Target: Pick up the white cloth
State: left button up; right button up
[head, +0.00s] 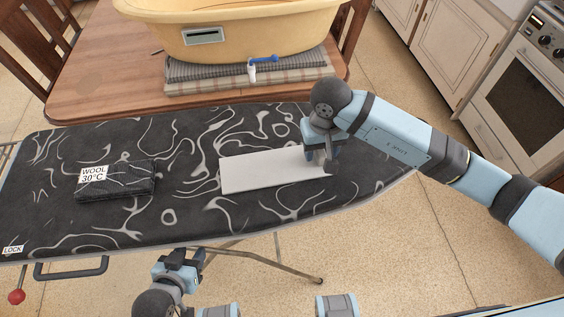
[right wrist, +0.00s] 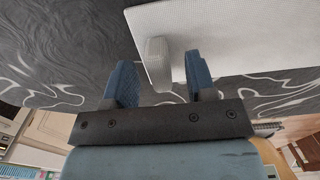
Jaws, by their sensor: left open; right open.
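The white cloth (head: 262,172) lies flat as a long folded strip on the dark patterned ironing board (head: 180,215). My right gripper (head: 322,160) is open at the cloth's right end and hides part of it. In the right wrist view, the cloth (right wrist: 235,35) lies beyond the open fingers (right wrist: 160,72), with its corner near them. A pale grey rounded piece shows between the fingers; I cannot tell whether it is cloth or a finger pad. Whether the fingers touch the cloth is unclear. My left gripper (head: 178,258) is open and empty in front of the board's near edge.
A dark folded bundle (head: 125,182) with a "WOOL 30°C" label lies on the board's left part. Behind, a wooden table (head: 105,90) holds a yellow tub (head: 235,25) on folded cloths (head: 245,78). An oven (head: 520,90) stands at the right. The board between bundle and cloth is clear.

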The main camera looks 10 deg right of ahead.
jog(key=shift+f, duration=0.65)
grip_shut()
jog(key=shift+r, duration=0.1)
